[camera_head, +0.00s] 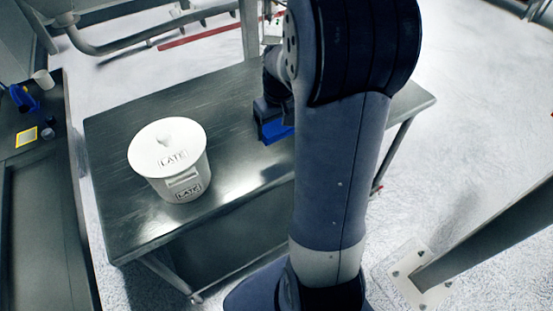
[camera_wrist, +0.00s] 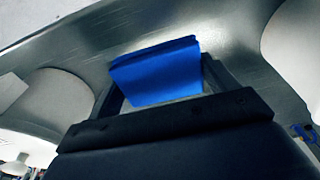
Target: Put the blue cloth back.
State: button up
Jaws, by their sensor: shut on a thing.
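The blue cloth (camera_head: 277,133) is a folded block at the back part of the steel table, partly hidden by my arm. My gripper (camera_head: 268,117) is over it, low above the table. In the wrist view the cloth (camera_wrist: 155,72) sits between the two dark fingers of my gripper (camera_wrist: 163,88), which are shut on it from both sides. I cannot tell whether the cloth touches the table top.
A dark bench (camera_head: 30,200) at far left holds a yellow-edged card (camera_head: 26,137), a white cup (camera_head: 42,79) and blue items. Table around the pot is bare.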

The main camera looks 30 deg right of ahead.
aim_at(280, 130)
jog(key=shift+s+d+f, duration=0.1)
jog(key=shift+s+f, duration=0.1)
jog(key=shift+s, duration=0.2)
notch_tip(280, 130, down, 10)
jog(key=shift+r+p, duration=0.25)
jog(key=shift+p, duration=0.25)
jog(key=shift+f, duration=0.15)
jog(key=o, duration=0.9)
jog(key=r, duration=0.4)
jog(key=s+r, duration=0.1)
jog(key=r, duration=0.7)
jog(key=shift+s+r+b, duration=0.15)
jog(key=shift+s+b, duration=0.1)
jog(key=shift+b, duration=0.05)
